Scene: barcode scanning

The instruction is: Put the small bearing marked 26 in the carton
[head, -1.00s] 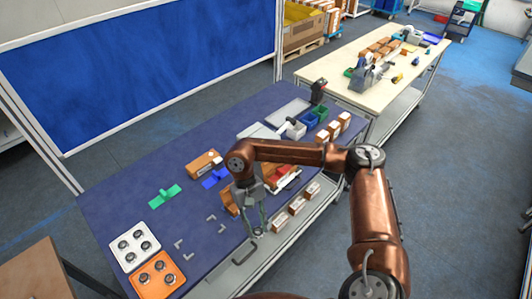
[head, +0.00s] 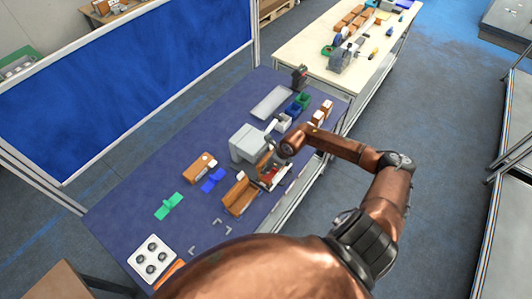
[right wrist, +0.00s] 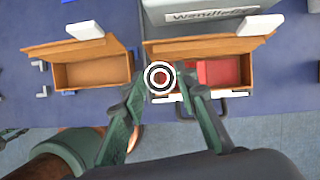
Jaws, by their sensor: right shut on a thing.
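My right gripper (right wrist: 160,82) is shut on a small round bearing (right wrist: 151,77) with white and black rings; no number on it is readable. In the right wrist view the bearing hangs over the left part of an open brown carton (right wrist: 157,53) with a red inside portion. A second open brown carton (right wrist: 92,72) to the left looks empty. In the head view my right gripper (head: 270,166) is over the red-lined carton, mostly hidden by the wrist; the empty carton (head: 240,196) stands beside it.
A grey machine (head: 247,146) stands just behind the cartons. A closed box (head: 198,166), blue fixture (head: 213,180) and green fixture (head: 168,206) lie to the left. A white tray (head: 138,262) holds round parts; an orange tray (head: 172,268) is partly hidden.

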